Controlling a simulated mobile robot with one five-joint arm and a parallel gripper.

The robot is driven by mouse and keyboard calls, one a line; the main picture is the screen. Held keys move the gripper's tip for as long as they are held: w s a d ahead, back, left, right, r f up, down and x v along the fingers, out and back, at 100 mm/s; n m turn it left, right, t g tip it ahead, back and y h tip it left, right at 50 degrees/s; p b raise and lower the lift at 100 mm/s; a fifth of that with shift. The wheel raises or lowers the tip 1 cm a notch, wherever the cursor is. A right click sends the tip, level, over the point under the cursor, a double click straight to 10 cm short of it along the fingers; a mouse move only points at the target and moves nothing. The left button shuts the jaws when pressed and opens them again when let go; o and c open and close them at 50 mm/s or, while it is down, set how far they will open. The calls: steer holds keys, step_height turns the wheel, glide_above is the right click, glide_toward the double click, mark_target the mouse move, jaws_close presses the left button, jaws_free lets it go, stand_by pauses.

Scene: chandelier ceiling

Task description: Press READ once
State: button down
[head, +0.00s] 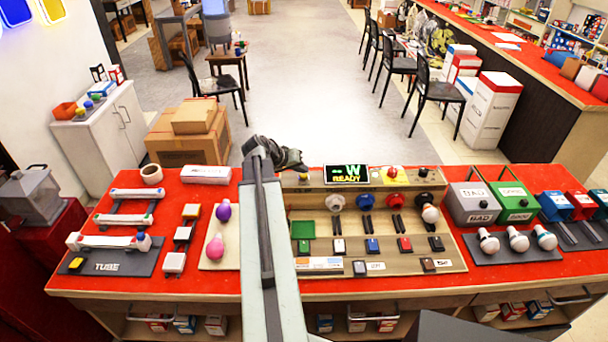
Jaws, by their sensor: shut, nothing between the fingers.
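The wooden test panel (380,228) lies on the red counter, right of my arm. Its dark display (346,174) at the back shows a large W and READY. A row of buttons crosses the panel: white (339,246), blue (372,246), red (404,244) and a dark one (436,243). I cannot read which one is READ. My gripper (300,166) is shut and empty at the panel's back left, left of the display, apart from these buttons.
A green tray (303,229) and several round sockets, one holding a white bulb (430,214), are on the panel. Purple (224,210) and pink bulbs stand left of my arm. Labelled bins (472,203) stand right. Cardboard boxes (187,140) are behind the counter. My arm hides the panel's left edge.

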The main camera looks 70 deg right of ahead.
mark_target(302, 175)
steer(key=shift+f+b, duration=0.3)
steer(key=shift+f, duration=0.05)
steer(key=shift+r, duration=0.15)
stand_by(0.3)
steer(key=shift+r+p, duration=0.75)
steer(key=shift+p, duration=0.15)
step_height(302, 175, up, 5)
steer(key=p, duration=0.5)
steer(key=shift+r, duration=0.1)
